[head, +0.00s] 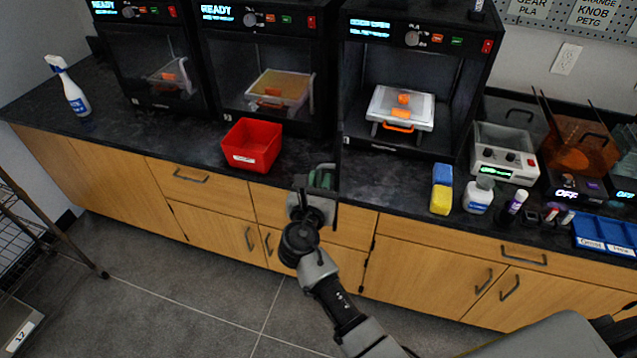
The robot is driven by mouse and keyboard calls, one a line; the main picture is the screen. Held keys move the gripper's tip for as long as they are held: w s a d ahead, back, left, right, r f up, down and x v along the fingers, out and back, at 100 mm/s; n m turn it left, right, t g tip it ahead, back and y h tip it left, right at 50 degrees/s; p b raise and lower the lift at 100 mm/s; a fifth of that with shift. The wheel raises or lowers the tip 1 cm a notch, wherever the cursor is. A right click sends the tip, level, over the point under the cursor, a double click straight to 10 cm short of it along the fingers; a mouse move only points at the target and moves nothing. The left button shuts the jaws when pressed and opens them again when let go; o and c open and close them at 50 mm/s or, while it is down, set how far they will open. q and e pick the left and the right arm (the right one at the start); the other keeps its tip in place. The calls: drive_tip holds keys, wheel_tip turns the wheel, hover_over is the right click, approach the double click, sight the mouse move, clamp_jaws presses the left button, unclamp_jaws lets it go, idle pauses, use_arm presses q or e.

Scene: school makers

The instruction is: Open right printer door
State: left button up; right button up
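The right printer (463,90) stands on the black counter, with its front uncovered and a display that appears to read "DOOR OPEN". Inside it an orange printed part (403,99) sits on a light build plate (416,107) with an orange handle. Its door (338,160) seems to be swung out toward me on the left side, seen almost edge-on as a thin dark panel. My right gripper (318,196) is at the counter's front edge, beside the lower end of that panel. Its fingers are dark and small, so contact with the door cannot be told. My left gripper is out of view.
Two more printers, the middle (265,60) and left (145,60), have shut doors. A red bin (252,146) and a partly hidden green object (323,177) are near my gripper. Sponges (441,190), bottles and a white device (505,152) stand to the right.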

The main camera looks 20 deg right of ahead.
drive_tip(key=shift+f, duration=0.1)
drive_tip(key=p+v, duration=0.2)
drive_tip(key=v, duration=0.8)
drive_tip(key=shift+s+a+p, duration=0.25)
drive_tip(key=shift+s+p, duration=0.05)
